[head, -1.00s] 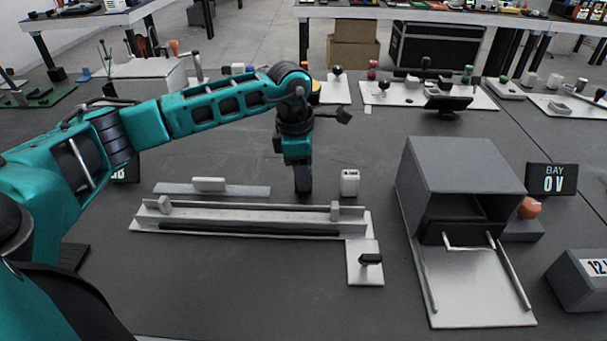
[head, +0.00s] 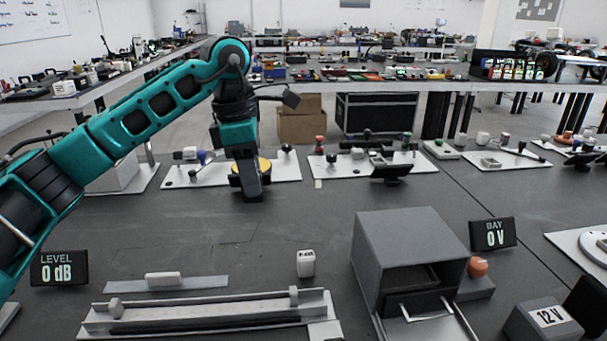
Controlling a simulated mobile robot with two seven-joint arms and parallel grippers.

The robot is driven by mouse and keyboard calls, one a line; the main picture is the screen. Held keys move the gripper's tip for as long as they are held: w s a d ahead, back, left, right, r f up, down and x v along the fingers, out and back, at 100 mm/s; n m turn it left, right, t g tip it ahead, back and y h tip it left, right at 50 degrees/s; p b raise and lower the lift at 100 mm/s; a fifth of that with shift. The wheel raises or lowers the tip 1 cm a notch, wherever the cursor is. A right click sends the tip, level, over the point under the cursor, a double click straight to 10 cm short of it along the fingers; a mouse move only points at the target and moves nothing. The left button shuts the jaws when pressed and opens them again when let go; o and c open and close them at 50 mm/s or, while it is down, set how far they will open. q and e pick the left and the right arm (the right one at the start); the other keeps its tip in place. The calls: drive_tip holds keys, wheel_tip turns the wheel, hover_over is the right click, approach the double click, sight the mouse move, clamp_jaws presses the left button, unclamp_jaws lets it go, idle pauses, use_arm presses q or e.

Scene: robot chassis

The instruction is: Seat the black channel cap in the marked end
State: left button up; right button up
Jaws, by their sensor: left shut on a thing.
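The grey channel (head: 205,314) lies at the lower front, running left to right, with a dark strip along it. A small pale block stands at its left end (head: 115,308) and another at its right end (head: 294,296). No loose black cap shows elsewhere. I cannot make out which channel end is marked. My right gripper is not in view.
A grey strip with a pale block (head: 163,279) lies behind the channel. A small white box (head: 305,263) stands behind its right end. A grey housing (head: 410,250) stands to the right. A LEVEL display (head: 60,268) stands left. The mid-table is clear.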

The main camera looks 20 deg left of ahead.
use_arm(q)
drive_tip(key=shift+r, duration=0.15)
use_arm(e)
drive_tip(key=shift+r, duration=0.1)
use_arm(q)
drive_tip(key=shift+s+d+f+m+p, duration=0.15)
drive_tip(key=shift+d+m, duration=0.1)
drive_tip(key=shift+m, duration=0.15)
drive_tip(key=shift+d+f+m+p, duration=0.15)
drive_tip(key=shift+d+m, duration=0.1)
drive_tip(key=shift+m, duration=0.15)
drive_tip(key=s+d+f+m+g+p, duration=0.1)
drive_tip(key=d+m, duration=0.4)
drive_tip(key=m, duration=0.6)
drive_tip(key=s+d+f+m+g+y+p, duration=0.1)
drive_tip(key=s+d+f+m+p, duration=0.2)
drive_tip(key=m, duration=0.8)
drive_tip(key=shift+s+d+f+m+p, duration=0.3)
drive_tip(key=shift+s+d+f+p, duration=0.1)
drive_tip(key=shift+s+d+f, duration=0.8)
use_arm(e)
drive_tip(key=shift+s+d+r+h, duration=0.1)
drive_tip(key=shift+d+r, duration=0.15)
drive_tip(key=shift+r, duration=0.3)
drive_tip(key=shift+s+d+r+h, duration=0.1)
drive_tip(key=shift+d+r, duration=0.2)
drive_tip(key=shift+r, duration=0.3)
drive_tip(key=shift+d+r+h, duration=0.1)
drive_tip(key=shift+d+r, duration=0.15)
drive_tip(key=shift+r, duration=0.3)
